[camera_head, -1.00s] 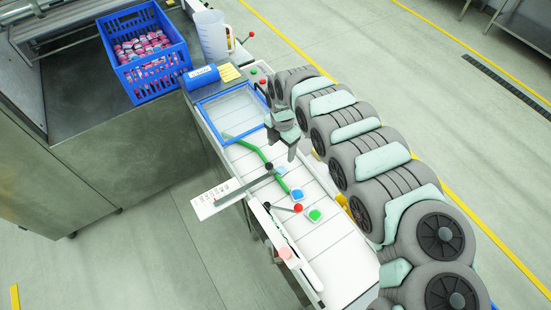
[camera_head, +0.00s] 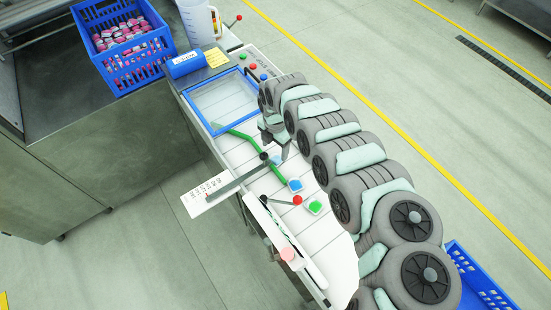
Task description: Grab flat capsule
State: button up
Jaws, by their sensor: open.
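Two small flat pieces lie on the white slatted conveyor (camera_head: 318,240). One is blue with a pale rim (camera_head: 295,185); the other is green with a pale rim (camera_head: 315,207), just below and right of it. Which one is the flat capsule I cannot tell for sure. My gripper (camera_head: 276,154) is open above the conveyor, up the belt from both pieces and apart from them. No piece shows between its fingers. My arm comes in from the right, and the fingertips are small and partly hidden.
A green guide bar (camera_head: 244,137) slants across the belt beside the gripper. A black-knobbed lever (camera_head: 240,180) and a red-knobbed lever (camera_head: 297,200) reach over the belt. A blue-framed window (camera_head: 222,100) lies up the belt. A blue crate (camera_head: 122,46) holds pink-and-white pieces.

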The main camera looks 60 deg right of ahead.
aim_at(276, 158)
jog(key=f, duration=0.3)
jog(key=shift+s+a+f, duration=0.1)
jog(key=shift+a, duration=0.1)
jog(key=shift+s+d+f, duration=0.1)
jog(key=shift+f, duration=0.75)
jog(key=c, duration=1.4)
jog(key=shift+r, duration=0.1)
